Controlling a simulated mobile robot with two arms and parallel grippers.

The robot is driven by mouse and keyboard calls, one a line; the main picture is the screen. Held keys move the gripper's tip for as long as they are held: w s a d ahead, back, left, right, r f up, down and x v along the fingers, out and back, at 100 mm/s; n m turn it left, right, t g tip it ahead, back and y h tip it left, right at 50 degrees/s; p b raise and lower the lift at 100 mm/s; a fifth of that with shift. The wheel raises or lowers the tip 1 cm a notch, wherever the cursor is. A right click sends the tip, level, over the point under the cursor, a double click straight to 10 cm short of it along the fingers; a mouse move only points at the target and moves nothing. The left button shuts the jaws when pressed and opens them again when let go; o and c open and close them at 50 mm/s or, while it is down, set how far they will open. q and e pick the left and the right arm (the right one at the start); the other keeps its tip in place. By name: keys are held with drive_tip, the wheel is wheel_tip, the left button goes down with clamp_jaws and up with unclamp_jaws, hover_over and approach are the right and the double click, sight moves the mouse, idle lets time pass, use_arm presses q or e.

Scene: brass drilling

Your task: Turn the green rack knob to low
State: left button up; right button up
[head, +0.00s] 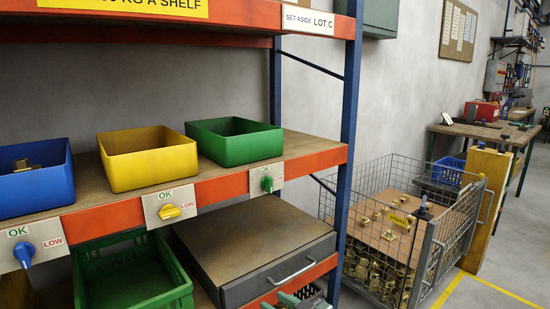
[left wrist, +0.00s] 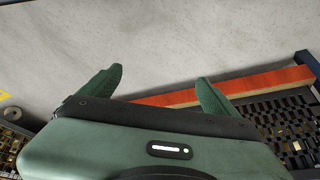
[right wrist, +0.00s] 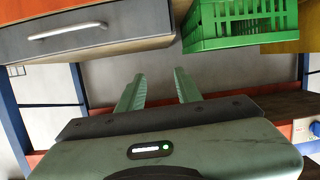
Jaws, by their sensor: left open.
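The green knob (head: 267,184) sits on a pale plate on the orange shelf edge, below the green bin (head: 234,141). An OK label is above it; I cannot read a LOW label there, and its exact pointing is too small to tell. My right gripper (head: 278,302) shows only as green fingertips at the bottom edge of the head view, below the knob and apart from it. In the right wrist view its fingers (right wrist: 158,90) are spread with nothing between them. My left gripper (left wrist: 160,82) is open and empty in the left wrist view, and out of the head view.
A yellow knob (head: 169,211) and a blue knob (head: 24,254) sit further left, under the yellow bin (head: 142,160) and blue bin (head: 33,178). A grey drawer box (head: 262,252) and green crate (head: 132,278) fill the lower shelf. A blue post and wire cage (head: 399,230) stand right.

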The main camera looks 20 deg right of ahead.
drive_tip(key=w+d+r+t+p, duration=0.1)
drive_tip(key=w+d+r+p, duration=0.15)
drive_tip(key=r, duration=0.35)
drive_tip(key=w+d+r+p, duration=0.1)
drive_tip(key=w+r+p, duration=0.15)
drive_tip(key=r, duration=0.45)
drive_tip(key=t+p, duration=0.2)
approach(272, 185)
drive_tip(key=w, duration=0.1)
use_arm(q)
drive_tip(key=s+a+f+g, duration=0.1)
drive_tip(key=s+a+g, duration=0.1)
drive_tip(key=s, duration=0.8)
drive_tip(key=s+a+f+g, duration=0.1)
drive_tip(key=s+a+g, duration=0.1)
drive_tip(key=s, duration=0.8)
drive_tip(key=shift+s+a+f+y+p, duration=0.3)
drive_tip(key=shift+s+f+y+p, duration=0.1)
drive_tip(key=shift+p, duration=0.05)
use_arm(e)
drive_tip(key=shift+m+y, duration=0.3)
drive_tip(key=shift+x, duration=3.8)
drive_tip(key=shift+a, duration=0.1)
clamp_jaws()
